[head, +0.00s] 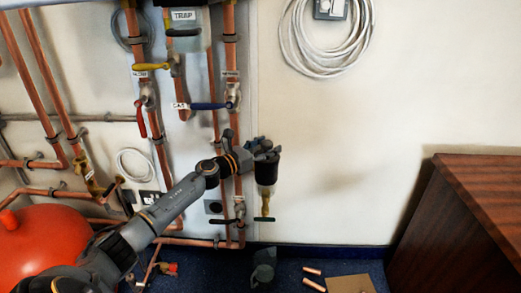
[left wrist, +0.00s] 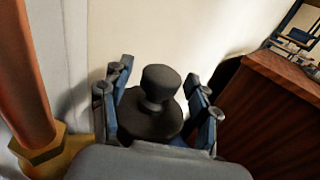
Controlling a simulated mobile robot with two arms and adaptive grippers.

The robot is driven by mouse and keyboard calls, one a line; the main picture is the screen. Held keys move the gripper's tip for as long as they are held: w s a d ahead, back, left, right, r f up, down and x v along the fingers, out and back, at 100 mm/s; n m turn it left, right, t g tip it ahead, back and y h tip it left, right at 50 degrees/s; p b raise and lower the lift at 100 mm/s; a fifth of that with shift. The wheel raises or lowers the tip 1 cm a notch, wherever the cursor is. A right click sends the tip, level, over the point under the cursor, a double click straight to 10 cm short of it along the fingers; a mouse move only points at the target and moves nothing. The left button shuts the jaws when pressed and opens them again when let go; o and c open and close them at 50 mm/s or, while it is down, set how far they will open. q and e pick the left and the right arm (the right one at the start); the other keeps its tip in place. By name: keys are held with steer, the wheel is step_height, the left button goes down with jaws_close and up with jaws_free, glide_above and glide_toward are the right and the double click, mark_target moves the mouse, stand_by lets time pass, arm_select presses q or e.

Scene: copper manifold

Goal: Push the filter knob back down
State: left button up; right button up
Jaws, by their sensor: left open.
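The filter (head: 266,172) hangs on the copper pipework in the head view, with a dark body, a clear lower part and a brass valve at its bottom. Its top is hidden by my left gripper (head: 264,148). In the left wrist view the black filter knob (left wrist: 160,80) stands up on a round dark base, with a narrow neck showing under its cap. My left gripper (left wrist: 157,108) is open, with its blue-grey fingers on either side of the knob. A gap shows between the cap and the fingers on both sides. My right gripper is not identifiable.
Copper pipes (head: 140,60) with coloured valve handles run up the wall. A red tank (head: 45,250) stands at lower left and a wooden cabinet (head: 455,225) at right. A dark grey object (head: 263,268), copper offcuts and cardboard are low in view.

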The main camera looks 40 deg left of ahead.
arm_select(q)
steer(key=v, duration=1.2)
steer(key=shift+d+f, duration=0.1)
steer(key=shift+f, duration=0.05)
